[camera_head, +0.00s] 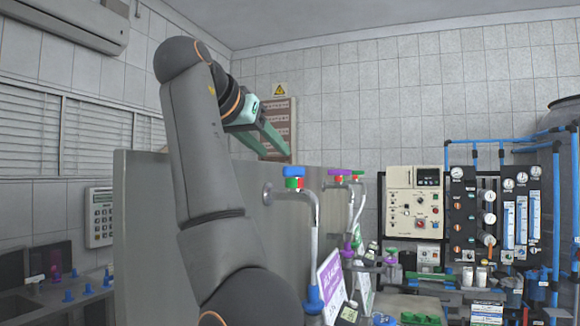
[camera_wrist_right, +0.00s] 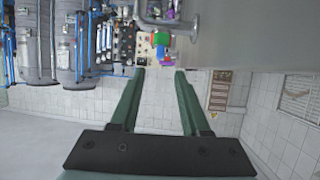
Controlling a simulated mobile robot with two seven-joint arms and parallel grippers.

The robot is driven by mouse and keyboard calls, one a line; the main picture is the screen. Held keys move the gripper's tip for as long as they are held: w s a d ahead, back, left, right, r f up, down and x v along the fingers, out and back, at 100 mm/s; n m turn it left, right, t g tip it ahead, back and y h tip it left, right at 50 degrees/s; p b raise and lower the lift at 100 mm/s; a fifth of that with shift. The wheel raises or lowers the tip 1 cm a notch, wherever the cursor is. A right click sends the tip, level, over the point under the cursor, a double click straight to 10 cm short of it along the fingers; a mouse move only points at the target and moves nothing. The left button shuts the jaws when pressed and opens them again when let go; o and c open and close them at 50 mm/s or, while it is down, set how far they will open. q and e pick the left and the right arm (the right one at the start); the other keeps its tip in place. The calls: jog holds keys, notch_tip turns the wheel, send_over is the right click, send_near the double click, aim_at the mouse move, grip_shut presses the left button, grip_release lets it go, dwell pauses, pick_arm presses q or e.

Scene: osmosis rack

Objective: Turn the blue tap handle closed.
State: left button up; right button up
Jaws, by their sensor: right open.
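The blue tap handle (camera_head: 294,171) sits on top of a curved grey tap, above a red and green collar, in front of a grey panel. It also shows in the right wrist view as a blue shape (camera_wrist_right: 161,38), beyond the fingertips and upside down. My right gripper (camera_head: 278,153) is open and empty, above and slightly left of the blue handle in the head view, with its green fingers pointing down to the right. In the right wrist view its two fingers (camera_wrist_right: 160,72) stand apart with nothing between them. No contact with the handle shows. My left gripper is not in view.
Another tap with a purple handle (camera_head: 340,173) stands just right of the blue one. The grey panel (camera_head: 145,230) stands behind my arm. A control box (camera_head: 413,203), gauges and blue pipes fill the right. A cluttered bench lies below them.

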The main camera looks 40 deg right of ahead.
aim_at(294, 173)
jog(key=x, duration=0.9)
jog(key=shift+s, duration=0.1)
jog(key=shift+a+r, duration=0.1)
grip_shut()
